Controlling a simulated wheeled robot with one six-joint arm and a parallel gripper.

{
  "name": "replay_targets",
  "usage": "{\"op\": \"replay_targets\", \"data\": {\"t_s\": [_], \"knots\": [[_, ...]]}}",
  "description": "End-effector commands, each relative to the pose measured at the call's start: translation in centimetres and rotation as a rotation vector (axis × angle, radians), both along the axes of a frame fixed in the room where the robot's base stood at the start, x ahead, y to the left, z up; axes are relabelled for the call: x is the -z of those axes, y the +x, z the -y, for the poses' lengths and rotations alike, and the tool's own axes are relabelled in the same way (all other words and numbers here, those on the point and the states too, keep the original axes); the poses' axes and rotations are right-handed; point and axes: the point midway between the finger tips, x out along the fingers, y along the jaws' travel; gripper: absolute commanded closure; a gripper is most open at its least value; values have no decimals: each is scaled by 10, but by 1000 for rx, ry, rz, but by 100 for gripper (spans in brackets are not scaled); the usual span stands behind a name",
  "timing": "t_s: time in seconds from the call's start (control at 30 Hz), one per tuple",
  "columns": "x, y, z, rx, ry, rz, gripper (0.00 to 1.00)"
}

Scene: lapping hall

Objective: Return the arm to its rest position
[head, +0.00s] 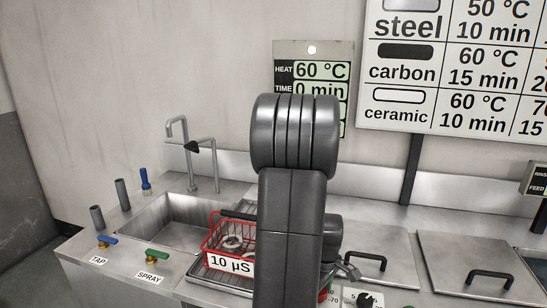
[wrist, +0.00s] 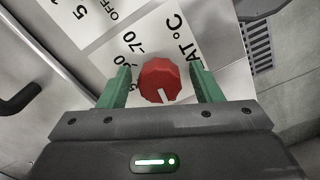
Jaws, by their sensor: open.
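My gripper (wrist: 160,72) shows in the wrist view with its two green fingers apart. A red faceted knob (wrist: 159,82) with a white pointer mark sits between the fingers, with a gap visible on each side. The knob is on a white dial plate (wrist: 222,78) with printed numbers and °C. Whether the fingertips reach down beside the knob or stay above it is hard to tell. In the head view my arm stands upright in the middle and mostly hides the gripper and the red knob.
A red wire basket (head: 209,240) labelled 10 µS sits left of my arm, beside a sink (head: 160,222) with a tall faucet (head: 190,150). Lidded tanks (head: 470,262) with black handles are to the right. A display (head: 320,80) hangs behind my arm, reading 60 °C and 0 min.

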Motion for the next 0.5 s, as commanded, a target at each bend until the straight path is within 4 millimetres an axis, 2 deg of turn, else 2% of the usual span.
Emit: {"op": "replay_targets", "data": {"t_s": [0.5], "knots": [[0, -1, -1, 420, 1, -1, 41]]}}
